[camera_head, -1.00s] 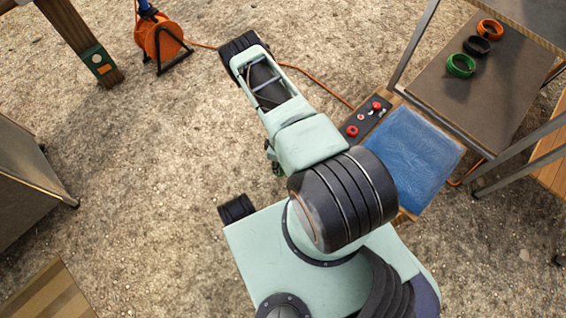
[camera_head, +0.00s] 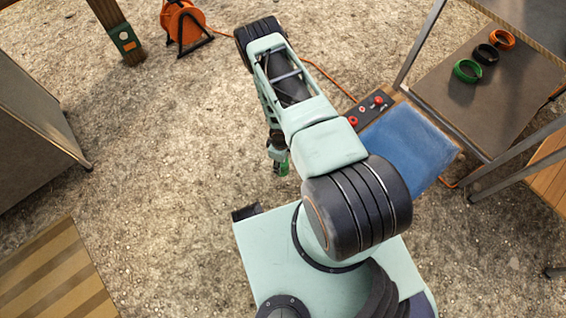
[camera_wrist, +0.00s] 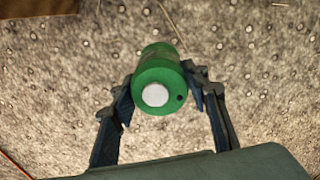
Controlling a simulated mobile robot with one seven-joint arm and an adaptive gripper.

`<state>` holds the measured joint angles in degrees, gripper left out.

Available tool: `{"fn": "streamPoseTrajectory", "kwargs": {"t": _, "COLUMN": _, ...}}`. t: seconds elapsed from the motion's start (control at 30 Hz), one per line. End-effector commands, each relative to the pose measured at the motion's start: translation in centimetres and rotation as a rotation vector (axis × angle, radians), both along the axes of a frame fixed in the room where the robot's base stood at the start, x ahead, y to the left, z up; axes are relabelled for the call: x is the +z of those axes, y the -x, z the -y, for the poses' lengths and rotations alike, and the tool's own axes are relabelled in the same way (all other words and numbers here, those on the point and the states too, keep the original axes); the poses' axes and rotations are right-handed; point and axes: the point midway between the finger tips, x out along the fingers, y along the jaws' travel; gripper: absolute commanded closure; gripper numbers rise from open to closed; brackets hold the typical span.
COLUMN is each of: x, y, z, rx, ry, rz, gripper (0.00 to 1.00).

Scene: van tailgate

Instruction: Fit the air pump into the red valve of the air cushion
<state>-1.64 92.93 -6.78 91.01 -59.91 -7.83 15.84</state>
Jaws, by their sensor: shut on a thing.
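My gripper (camera_wrist: 160,92) is shut on a green cylinder with a white round end and a small dark hole, which I take to be the air pump (camera_wrist: 158,66). The fingers grip its two sides above the gravel. In the head view the gripper hangs below my arm, and the pump (camera_head: 283,169) shows as a small green piece. A blue square pad (camera_head: 408,146) lies to the right of my arm, perhaps the air cushion. A black panel with red round parts (camera_head: 368,109) adjoins it; I cannot tell whether one is the red valve.
A metal-framed shelf (camera_head: 500,100) with green (camera_head: 467,71), black (camera_head: 487,53) and orange (camera_head: 502,39) rings stands right. An orange cable reel (camera_head: 183,24) is at the back. A grey cabinet (camera_head: 35,130) and striped board (camera_head: 55,275) are left. Gravel between is clear.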

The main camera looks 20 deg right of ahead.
Motion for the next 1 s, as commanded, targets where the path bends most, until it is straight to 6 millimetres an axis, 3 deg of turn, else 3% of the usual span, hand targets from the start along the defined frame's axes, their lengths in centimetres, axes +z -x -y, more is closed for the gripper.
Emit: {"fn": "streamPoseTrajectory", "kwargs": {"t": 1.0, "x": 12.6, "y": -0.1, "z": -0.1, "rx": -0.001, "ry": 0.0, "rz": 0.001, "gripper": 0.92}}
